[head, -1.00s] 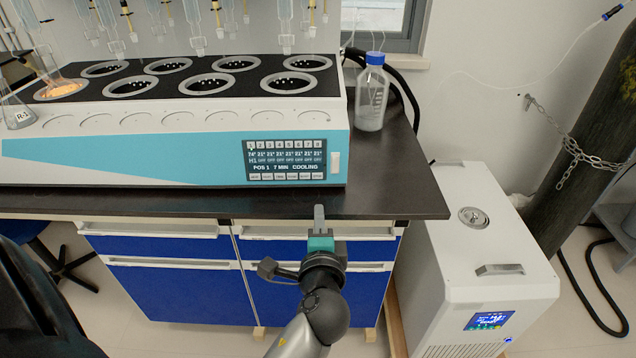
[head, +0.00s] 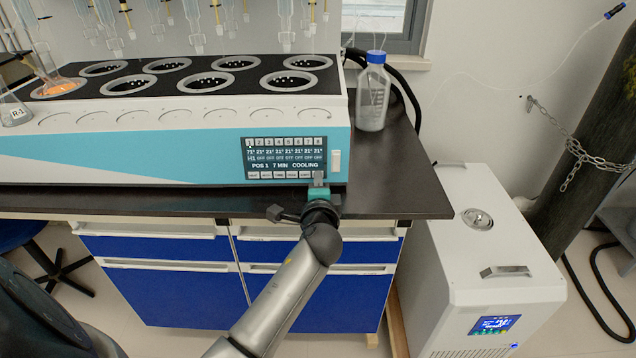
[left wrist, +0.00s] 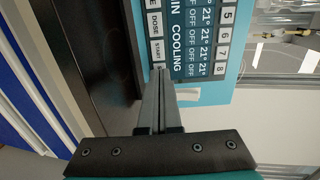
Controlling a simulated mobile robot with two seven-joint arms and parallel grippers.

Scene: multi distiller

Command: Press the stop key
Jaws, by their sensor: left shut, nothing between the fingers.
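The control panel (head: 286,156) is at the right end of the white and blue distiller (head: 130,150). Its screen reads "POS 1 7 MIN COOLING", with a row of small keys (head: 280,175) below. The left wrist view shows a key marked START (left wrist: 157,50) and one marked DOSE (left wrist: 155,24). My left gripper (head: 318,178) is shut and empty, its tips at the right end of the key row. In the left wrist view the fingertips (left wrist: 160,74) cover the place just past START, so the stop key is hidden. I cannot tell whether they touch it. My right gripper is not in view.
A white rocker switch (head: 336,160) is just right of the panel. A blue-capped bottle (head: 372,95) stands on the dark bench top (head: 400,190) beside the distiller. A white chiller unit (head: 480,260) stands on the floor at right. Glassware hangs above the heating wells.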

